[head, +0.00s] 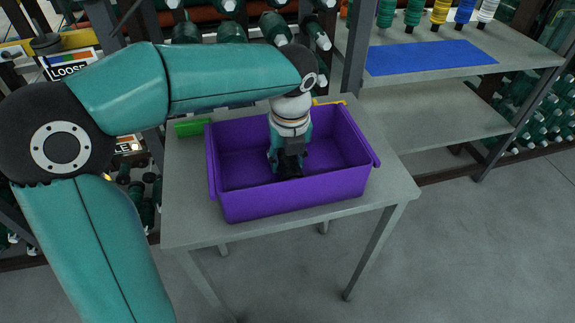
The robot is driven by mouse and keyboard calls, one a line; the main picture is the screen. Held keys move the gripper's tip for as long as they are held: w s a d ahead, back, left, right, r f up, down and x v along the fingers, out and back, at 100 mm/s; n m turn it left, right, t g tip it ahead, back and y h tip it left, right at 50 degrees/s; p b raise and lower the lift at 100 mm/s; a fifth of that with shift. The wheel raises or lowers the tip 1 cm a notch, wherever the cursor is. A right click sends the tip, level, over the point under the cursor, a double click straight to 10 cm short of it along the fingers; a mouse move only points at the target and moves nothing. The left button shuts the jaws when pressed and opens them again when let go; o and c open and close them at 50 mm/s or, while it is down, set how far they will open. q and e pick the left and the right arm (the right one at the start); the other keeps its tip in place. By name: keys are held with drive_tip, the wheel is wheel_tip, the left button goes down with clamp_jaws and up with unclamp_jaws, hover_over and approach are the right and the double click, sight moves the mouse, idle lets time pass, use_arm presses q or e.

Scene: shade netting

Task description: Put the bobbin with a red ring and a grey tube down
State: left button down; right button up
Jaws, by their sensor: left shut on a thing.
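My left gripper (289,172) points down inside a purple crate (290,200) on a small grey table (190,220). Its fingers are low in the crate, close to the floor of it. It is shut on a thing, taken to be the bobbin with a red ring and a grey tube. The gripper hides that bobbin, so neither its ring nor its tube shows. I cannot tell whether it touches the crate floor. No other bobbin shows in the visible part of the crate. My right gripper is not in view.
A green object (190,128) lies on the table behind the crate's left corner. At the right stands a shelf (440,130) with a blue mat (430,57) and several bobbins on top. Racks of green bobbins stand behind. The floor at the right is clear.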

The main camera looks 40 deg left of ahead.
use_arm(q)
drive_tip(key=shift+f, duration=0.5)
drive_tip(key=shift+f, duration=0.1)
drive_tip(key=c, duration=0.7)
unclamp_jaws()
drive_tip(key=r+p, duration=0.1)
drive_tip(key=r, duration=0.3)
drive_tip(key=d+r+p, duration=0.1)
drive_tip(key=r, duration=0.3)
drive_tip(key=s+r+p, duration=0.1)
drive_tip(key=r, duration=0.3)
drive_tip(key=shift+s+d+r, duration=0.1)
drive_tip(key=shift+d, duration=0.1)
